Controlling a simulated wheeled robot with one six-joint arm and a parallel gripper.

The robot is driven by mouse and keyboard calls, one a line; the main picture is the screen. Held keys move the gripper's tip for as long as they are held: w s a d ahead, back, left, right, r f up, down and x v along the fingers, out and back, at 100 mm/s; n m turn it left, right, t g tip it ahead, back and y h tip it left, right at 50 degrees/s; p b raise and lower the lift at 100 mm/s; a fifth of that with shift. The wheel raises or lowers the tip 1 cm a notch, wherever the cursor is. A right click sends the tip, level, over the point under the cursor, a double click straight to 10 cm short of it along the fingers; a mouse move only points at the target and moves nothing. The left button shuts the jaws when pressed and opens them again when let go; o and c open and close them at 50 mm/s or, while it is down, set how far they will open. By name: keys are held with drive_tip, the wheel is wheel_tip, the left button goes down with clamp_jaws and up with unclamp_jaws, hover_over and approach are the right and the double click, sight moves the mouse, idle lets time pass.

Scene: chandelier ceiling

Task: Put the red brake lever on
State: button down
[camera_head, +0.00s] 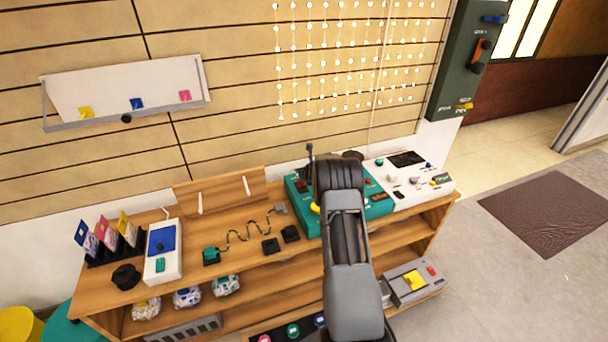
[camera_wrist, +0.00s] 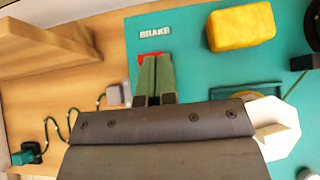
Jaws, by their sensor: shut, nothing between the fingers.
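The red brake lever (camera_wrist: 148,56) shows as a small red patch on a teal panel, just below the white BRAKE label (camera_wrist: 155,32) in the wrist view. Most of it is hidden behind my fingers. My gripper (camera_wrist: 157,62) is shut with nothing between its fingers. Its fingertips overlap the red patch in the picture; I cannot tell whether they touch it. In the head view the teal console (camera_head: 381,207) stands on the wooden bench, partly covered by my arm.
A yellow block (camera_wrist: 241,27) sits on the panel right of the fingers. A wooden block (camera_wrist: 45,48) and a grey piece (camera_wrist: 119,94) lie to the left. A white control box (camera_head: 408,180) stands right of the console. Open floor (camera_head: 500,265) lies to the right of the bench.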

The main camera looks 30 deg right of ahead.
drive_tip(key=shift+r+p, duration=0.55)
drive_tip(key=shift+r, duration=0.2)
drive_tip(key=shift+r, duration=0.15)
drive_tip(key=s+r+p, duration=0.4)
drive_tip(key=r, duration=0.4)
drive_tip(key=shift+a+r+p, duration=0.3)
drive_tip(key=shift+a+r, duration=0.05)
drive_tip(key=shift+r, duration=0.05)
drive_tip(key=shift+w, duration=0.1)
